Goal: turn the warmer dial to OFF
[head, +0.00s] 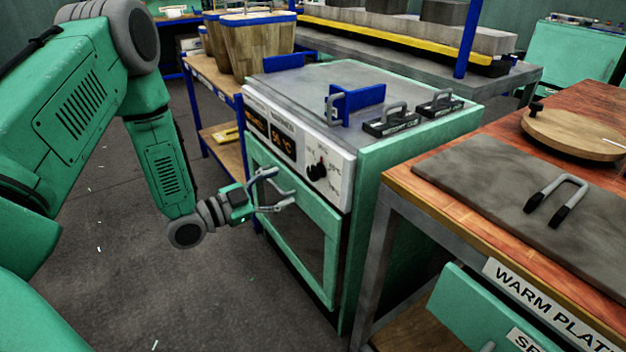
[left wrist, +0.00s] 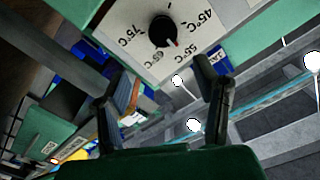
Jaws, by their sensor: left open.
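The warmer (head: 345,240) is a green cabinet with a glass door and a white control panel. Its dial (head: 317,171) is a black knob on the panel's right part. In the left wrist view the dial (left wrist: 163,30) shows a red mark at its lower right, toward the 55°C label; 45°C, 65°C and 75°C are printed around it, and no OFF label is readable. My left gripper (head: 280,189) is open and empty in front of the panel, left of and slightly below the dial. Its spread fingers (left wrist: 165,82) are apart from the dial. My right gripper is not in view.
An orange digital display (head: 283,146) is left of the dial. Grey-handled weights (head: 392,120) and a blue bracket (head: 358,100) sit on the warmer's top. A wooden bench with a grey plate (head: 490,180) stands close on the right. Open floor (head: 130,290) lies to the left.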

